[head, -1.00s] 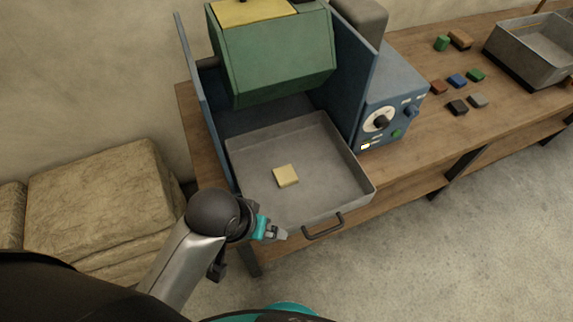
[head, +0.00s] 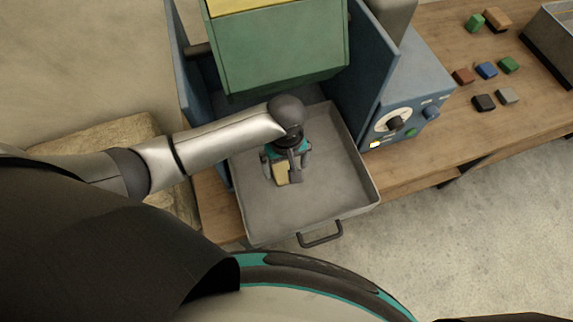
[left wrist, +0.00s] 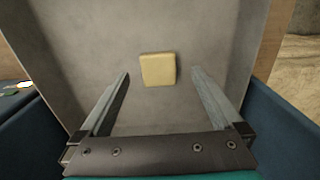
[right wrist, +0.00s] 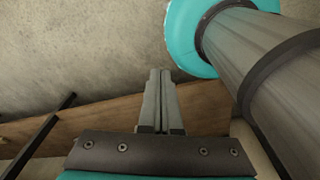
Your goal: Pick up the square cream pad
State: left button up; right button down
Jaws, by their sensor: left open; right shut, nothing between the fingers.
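The square cream pad (head: 281,175) lies flat in the grey metal tray (head: 337,195), partly covered by my left gripper in the head view. In the left wrist view the cream pad (left wrist: 158,70) lies ahead of the fingertips, roughly midway between them. My left gripper (head: 284,180) is over the tray, pointing down, open and empty; its two spread fingers (left wrist: 160,75) show in the left wrist view. My right gripper (right wrist: 160,75) shows only in the right wrist view, shut and empty, with floor and a wooden edge beyond it.
The tray has raised walls and a front handle (head: 320,237). A green box (head: 283,50) hangs above its back, between blue side panels (head: 357,75). A blue control box (head: 410,95) stands right. Several small coloured blocks (head: 486,70) lie on the wooden table (head: 450,140).

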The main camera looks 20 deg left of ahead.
aim_at(287, 179)
pick_arm(q)
jog(key=shift+s+f, duration=0.1)
jog(key=shift+f, duration=0.85)
jog(key=f+b, duration=0.1)
jog(key=f, duration=0.3)
jog(key=shift+d+f, duration=0.1)
jog(key=shift+d, duration=0.1)
jog(key=shift+f+b, duration=0.25)
jog(key=shift+b, duration=0.05)
pick_arm(e)
jog(key=shift+s+d+f, duration=0.1)
jog(key=shift+s+f, duration=0.45)
jog(key=shift+f, duration=0.3)
pick_arm(q)
jog(key=shift+c, duration=0.7)
jog(key=c, duration=1.2)
pick_arm(e)
jog(key=shift+w+d, duration=0.1)
jog(key=shift+w, duration=0.05)
